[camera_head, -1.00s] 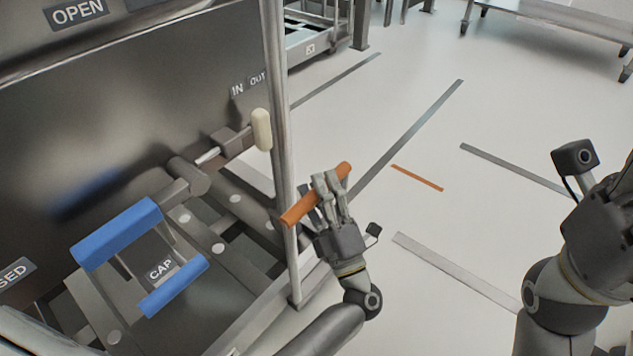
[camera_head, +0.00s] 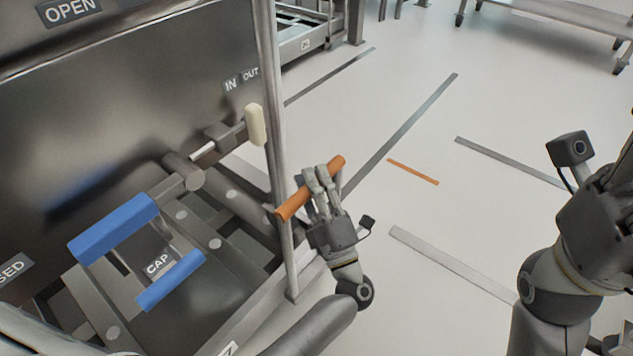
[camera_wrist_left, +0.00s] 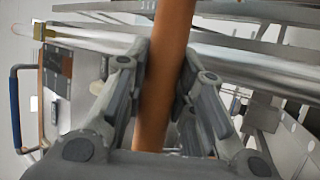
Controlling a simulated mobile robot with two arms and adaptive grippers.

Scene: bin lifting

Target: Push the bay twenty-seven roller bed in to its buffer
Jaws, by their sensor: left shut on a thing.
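My left gripper (camera_head: 318,190) is shut on an orange bar handle (camera_head: 293,204), with its fingers wrapped over the bar. In the left wrist view the orange handle (camera_wrist_left: 167,75) runs between the two fingers (camera_wrist_left: 165,95). The handle sits beside an upright metal post (camera_head: 275,130) at the corner of a dark metal frame. Roller rails (camera_head: 235,197) show low inside the frame. My right gripper (camera_head: 610,210) is at the right edge, empty-looking, with its fingertips out of view. The bay number is not readable.
A large dark panel (camera_head: 130,110) carries OPEN and IN/OUT labels. A cream knob (camera_head: 255,124) sticks out near the post. A blue handle (camera_head: 115,228) and a CAP lever with a blue grip (camera_head: 170,281) stand at left. The floor (camera_head: 440,120) with tape lines is clear.

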